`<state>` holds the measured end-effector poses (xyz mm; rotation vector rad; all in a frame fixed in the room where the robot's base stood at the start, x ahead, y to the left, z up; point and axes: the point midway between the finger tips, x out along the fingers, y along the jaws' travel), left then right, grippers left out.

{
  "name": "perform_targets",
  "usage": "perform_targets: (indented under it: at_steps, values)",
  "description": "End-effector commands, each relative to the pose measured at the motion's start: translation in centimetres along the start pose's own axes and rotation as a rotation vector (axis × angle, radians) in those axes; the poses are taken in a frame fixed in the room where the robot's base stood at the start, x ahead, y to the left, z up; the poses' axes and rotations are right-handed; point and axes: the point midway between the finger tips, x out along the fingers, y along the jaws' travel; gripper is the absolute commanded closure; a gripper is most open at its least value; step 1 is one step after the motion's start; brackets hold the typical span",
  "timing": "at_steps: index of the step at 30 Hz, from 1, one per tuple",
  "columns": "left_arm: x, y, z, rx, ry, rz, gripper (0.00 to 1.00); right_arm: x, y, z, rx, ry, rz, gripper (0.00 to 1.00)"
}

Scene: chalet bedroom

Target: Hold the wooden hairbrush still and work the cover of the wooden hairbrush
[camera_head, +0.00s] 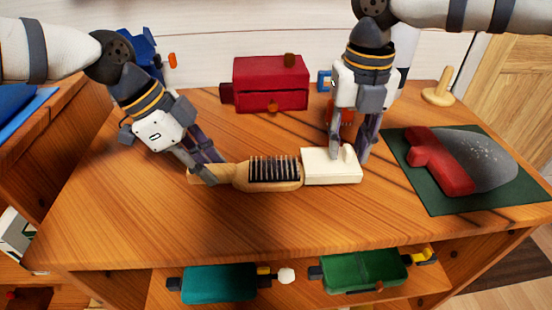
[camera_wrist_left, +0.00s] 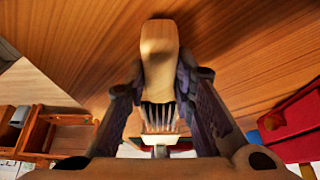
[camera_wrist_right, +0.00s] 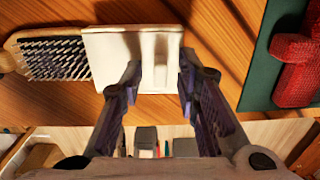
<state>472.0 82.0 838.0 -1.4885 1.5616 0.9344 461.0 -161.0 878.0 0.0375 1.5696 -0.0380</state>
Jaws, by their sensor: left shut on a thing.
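The wooden hairbrush (camera_head: 273,174) lies on the table with its dark bristles up and its handle to the left. My left gripper (camera_head: 211,171) is shut on the handle, which also shows between its fingers in the left wrist view (camera_wrist_left: 158,55). The cream cover (camera_head: 330,168) sits at the right end of the brush head, clear of the bristles, with a small raised tab on top. It also shows in the right wrist view (camera_wrist_right: 110,60). My right gripper (camera_head: 350,153) is open over the cover, fingers apart near the tab; contact is unclear.
A red box (camera_head: 270,83) stands at the back. At the right, a grey and red object (camera_head: 460,160) lies on a dark green mat (camera_head: 445,205), with a wooden peg stand (camera_head: 438,92) behind. A teal case (camera_head: 218,284) and a green case (camera_head: 362,271) are on the shelf below. The front tabletop is clear.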

Motion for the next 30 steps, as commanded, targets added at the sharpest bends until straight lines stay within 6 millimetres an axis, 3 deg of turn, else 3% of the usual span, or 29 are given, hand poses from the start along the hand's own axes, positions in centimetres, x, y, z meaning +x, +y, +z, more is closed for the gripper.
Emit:
perform_targets:
  at_steps: [8, 17, 25, 26, 28, 30]
  values:
    - [0.1, 0.0, 0.1, 0.000, -0.001, 0.001, 1.00, -0.2, 0.0, 0.0, 0.000, -0.001, 0.000, 0.68]
    - [0.1, 0.0, 0.0, 0.000, 0.000, 0.001, 1.00, -5.4, 0.0, 0.1, 0.001, -0.002, 0.001, 0.68]
    - [0.1, 0.0, 0.0, 0.000, 0.000, 0.001, 1.00, -6.0, 0.0, 0.0, 0.000, 0.002, 0.000, 0.68]
    - [0.1, 0.0, 0.0, 0.000, 0.000, 0.001, 0.73, -6.0, 0.0, 0.0, 0.000, 0.002, 0.000, 0.68]
    - [0.1, 0.0, 0.0, 0.000, 0.000, 0.001, 0.57, -6.0, 0.0, 0.0, 0.000, 0.001, 0.000, 0.68]
    - [0.1, 0.0, 0.0, 0.000, 0.000, 0.001, 0.54, -6.0, 0.0, 0.0, 0.000, 0.001, 0.000, 0.68]
